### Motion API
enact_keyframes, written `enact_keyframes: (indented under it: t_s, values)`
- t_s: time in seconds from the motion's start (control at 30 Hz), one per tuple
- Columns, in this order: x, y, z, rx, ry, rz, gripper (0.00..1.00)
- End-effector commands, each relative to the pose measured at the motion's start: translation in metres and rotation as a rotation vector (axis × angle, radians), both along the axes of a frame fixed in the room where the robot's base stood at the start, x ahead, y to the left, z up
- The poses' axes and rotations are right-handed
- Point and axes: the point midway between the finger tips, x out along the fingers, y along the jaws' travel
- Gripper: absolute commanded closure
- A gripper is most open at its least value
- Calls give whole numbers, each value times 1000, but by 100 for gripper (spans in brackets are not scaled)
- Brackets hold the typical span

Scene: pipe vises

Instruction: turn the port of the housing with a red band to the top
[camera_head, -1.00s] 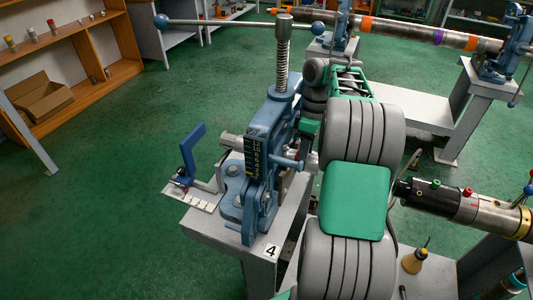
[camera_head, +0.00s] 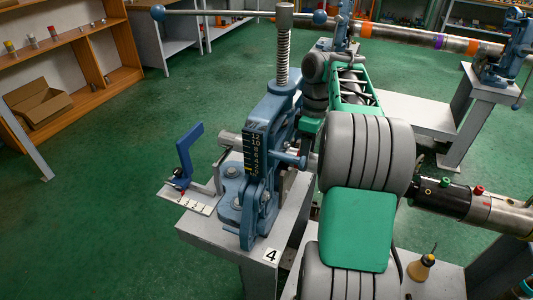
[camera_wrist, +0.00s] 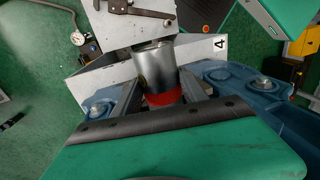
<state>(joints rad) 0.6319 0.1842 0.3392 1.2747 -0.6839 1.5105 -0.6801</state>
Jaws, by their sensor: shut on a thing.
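The housing with a red band is a short silver cylinder (camera_wrist: 155,66) in the middle of the wrist view, with the red band (camera_wrist: 164,97) near its lower end. My gripper (camera_wrist: 160,82) has one grey finger on each side of it and is shut on it. The blue pipe vise (camera_head: 262,165) of bench 4 stands at centre in the head view; its blue base (camera_wrist: 232,78) shows beside the housing in the wrist view. A silver stub (camera_head: 231,141) sticks out left of the vise. My arm hides my gripper in the head view. I cannot make out a port.
The green floor (camera_head: 110,150) at left is clear.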

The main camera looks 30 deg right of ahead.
Motion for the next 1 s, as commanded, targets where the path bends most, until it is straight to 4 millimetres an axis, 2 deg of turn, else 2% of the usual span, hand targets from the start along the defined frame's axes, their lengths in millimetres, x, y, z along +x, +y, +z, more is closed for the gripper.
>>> enact_keyframes:
  t_s: [1.0]
  values:
    - [-1,1,-4,-61,-55,0,92]
